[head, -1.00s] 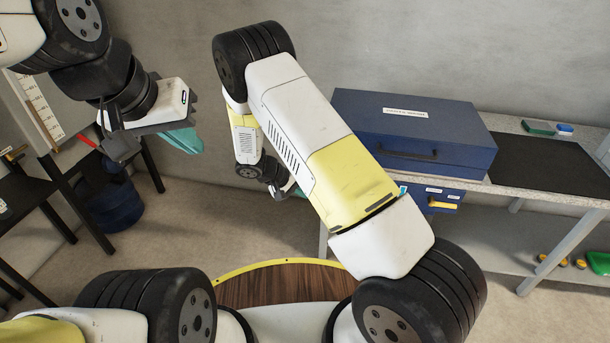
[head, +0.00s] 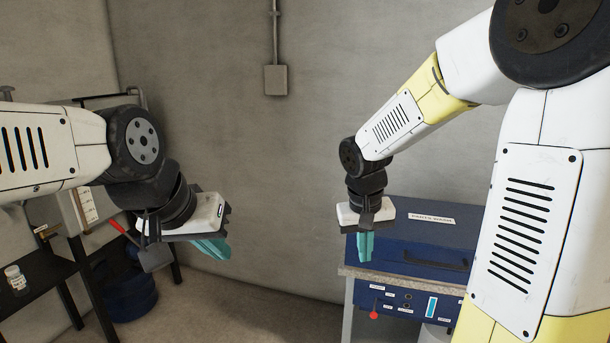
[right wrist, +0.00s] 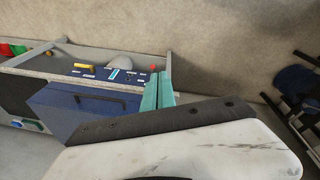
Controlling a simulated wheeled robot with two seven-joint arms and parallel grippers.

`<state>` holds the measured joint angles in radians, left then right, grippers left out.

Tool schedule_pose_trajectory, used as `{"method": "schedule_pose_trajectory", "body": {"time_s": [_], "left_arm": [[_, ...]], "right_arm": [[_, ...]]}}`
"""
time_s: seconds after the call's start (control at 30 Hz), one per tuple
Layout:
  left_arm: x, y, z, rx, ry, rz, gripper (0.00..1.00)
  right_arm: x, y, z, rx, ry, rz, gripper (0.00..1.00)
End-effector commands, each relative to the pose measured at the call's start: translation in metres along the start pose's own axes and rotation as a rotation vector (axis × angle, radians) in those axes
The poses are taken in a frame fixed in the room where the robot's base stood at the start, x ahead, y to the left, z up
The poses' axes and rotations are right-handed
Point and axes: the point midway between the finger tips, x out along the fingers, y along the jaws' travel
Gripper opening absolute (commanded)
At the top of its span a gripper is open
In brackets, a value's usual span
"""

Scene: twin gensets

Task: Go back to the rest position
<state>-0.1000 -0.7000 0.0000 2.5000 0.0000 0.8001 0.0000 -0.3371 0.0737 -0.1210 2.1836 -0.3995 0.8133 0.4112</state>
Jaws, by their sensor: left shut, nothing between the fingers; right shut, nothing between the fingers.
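My left gripper (head: 212,248) is at the left of the head view, its teal fingers shut and empty, held in the air in front of the grey wall. My right gripper (head: 365,248) hangs fingers down near the middle of the head view, shut and empty. It appears in front of the left end of the blue case (head: 425,242); I cannot tell the gap between them. In the right wrist view its teal fingers (right wrist: 158,92) lie together with nothing between them, beside the blue case (right wrist: 100,120).
The blue case stands on a bench with a blue control panel (head: 405,302) and red knob (head: 374,315) below. A dark table (head: 40,275) with a small white bottle (head: 14,277) and a blue drum (head: 130,295) are at left. A wall box (head: 276,80) hangs behind.

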Motion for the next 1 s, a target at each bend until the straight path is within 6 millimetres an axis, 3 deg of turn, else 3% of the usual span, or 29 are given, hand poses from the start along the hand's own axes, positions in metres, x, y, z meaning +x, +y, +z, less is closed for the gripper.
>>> {"method": "schedule_pose_trajectory", "body": {"time_s": [0.03,0.2,0.4,0.63,1.0], "left_arm": [[0.0,0.0,0.0,0.0,0.0,0.0,0.0],[0.0,0.0,0.0,0.0,0.0,0.0,0.0],[0.0,0.0,0.0,0.0,0.0,0.0,0.0],[0.0,0.0,0.0,0.0,0.0,0.0,0.0],[0.0,0.0,0.0,0.0,0.0,0.0,0.0]], "right_arm": [[-0.019,0.006,0.011,0.018,0.034,-0.037,0.0],[-0.068,0.016,0.049,0.043,0.142,-0.147,0.0],[-0.109,0.018,0.095,0.052,0.282,-0.236,0.0],[-0.128,0.014,0.122,0.049,0.38,-0.274,0.0],[-0.129,0.014,0.125,0.048,0.39,-0.277,0.0]]}}
